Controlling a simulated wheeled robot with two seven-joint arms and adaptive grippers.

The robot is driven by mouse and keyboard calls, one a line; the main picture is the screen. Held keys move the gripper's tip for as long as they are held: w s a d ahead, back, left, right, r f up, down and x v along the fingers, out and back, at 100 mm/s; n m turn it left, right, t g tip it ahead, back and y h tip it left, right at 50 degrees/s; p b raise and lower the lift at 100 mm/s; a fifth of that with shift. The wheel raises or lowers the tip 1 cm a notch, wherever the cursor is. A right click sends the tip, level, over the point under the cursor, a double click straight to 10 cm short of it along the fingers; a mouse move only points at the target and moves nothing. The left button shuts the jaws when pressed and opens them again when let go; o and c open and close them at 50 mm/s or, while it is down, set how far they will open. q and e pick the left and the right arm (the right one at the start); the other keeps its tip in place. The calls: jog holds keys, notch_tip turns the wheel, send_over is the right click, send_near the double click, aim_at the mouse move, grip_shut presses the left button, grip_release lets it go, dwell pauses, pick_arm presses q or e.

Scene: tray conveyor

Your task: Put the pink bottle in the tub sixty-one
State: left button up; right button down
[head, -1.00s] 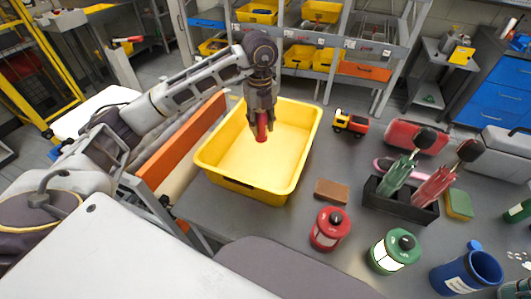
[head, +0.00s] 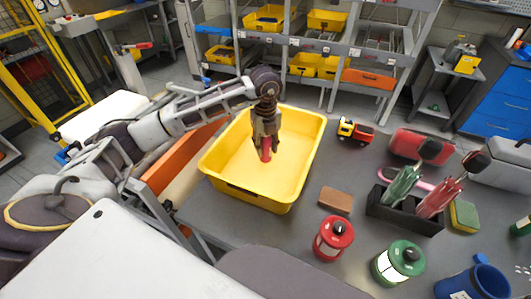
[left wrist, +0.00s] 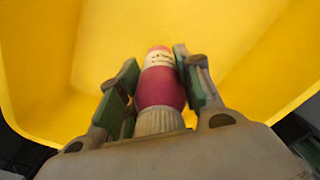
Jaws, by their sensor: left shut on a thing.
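The pink bottle (head: 266,149) is held in my left gripper (head: 266,140). In the left wrist view the pink bottle (left wrist: 161,86) shows a pale label and a ribbed light part, between the two green-padded fingers of the left gripper (left wrist: 156,82). The yellow tub (head: 223,180) stands on the grey table. The gripper and bottle are over the inside of the tub; whether the bottle touches the floor I cannot tell. No number on the tub is readable. My right gripper is not in view.
Racks with yellow bins (head: 327,20) stand behind the table.

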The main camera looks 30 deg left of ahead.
aim_at(266, 153)
pick_arm(q)
jog(key=shift+f, duration=1.9)
jog(key=shift+f, duration=0.1)
jog(key=o, duration=1.1)
notch_tip(266, 153, up, 12)
jog(key=shift+r, duration=0.15)
